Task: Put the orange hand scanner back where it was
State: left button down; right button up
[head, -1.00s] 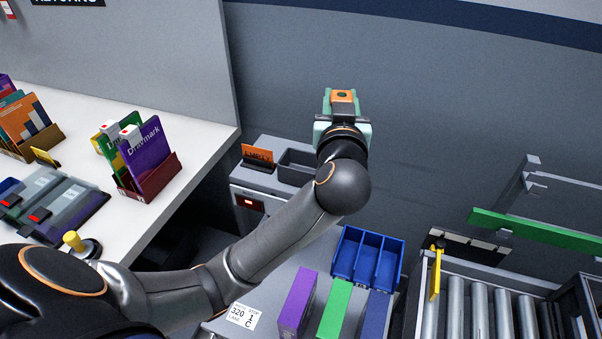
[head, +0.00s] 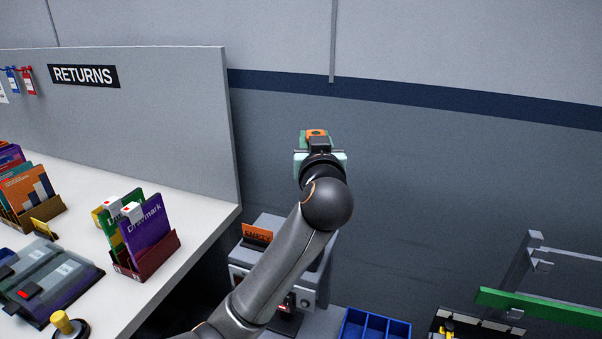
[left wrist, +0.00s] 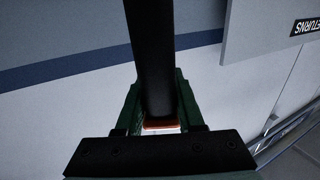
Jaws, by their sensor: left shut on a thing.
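My left gripper (head: 319,148) is shut on the orange hand scanner (head: 316,132) and holds it up in front of the grey wall. Only a small orange and dark part of the scanner shows past the gripper in the head view. In the left wrist view a long dark part of the scanner (left wrist: 152,60) stands between the green fingers, with an orange-red edge at its near end. The rest of it is hidden. My right gripper is not in view.
A grey cabinet with an orange "EMPTY" card (head: 257,234) stands below my left arm. A white counter (head: 185,222) with upright books (head: 146,228) is at left, under a "RETURNS" panel (head: 150,120). A blue divided bin (head: 375,325) and green rail (head: 540,308) lie lower right.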

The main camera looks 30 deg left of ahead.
pick_arm(q)
jog(key=a+f+b, duration=0.1)
jog(key=a+f, duration=0.2)
jog(key=f, duration=0.4)
jog(key=shift+w+a+f, duration=0.25)
jog(key=shift+w+a, duration=0.05)
jog(key=shift+w, duration=0.05)
jog(key=shift+f, duration=0.1)
jog(key=shift+f+p, duration=0.45)
jog(key=shift+f, duration=0.05)
jog(key=c, duration=0.5)
grip_release()
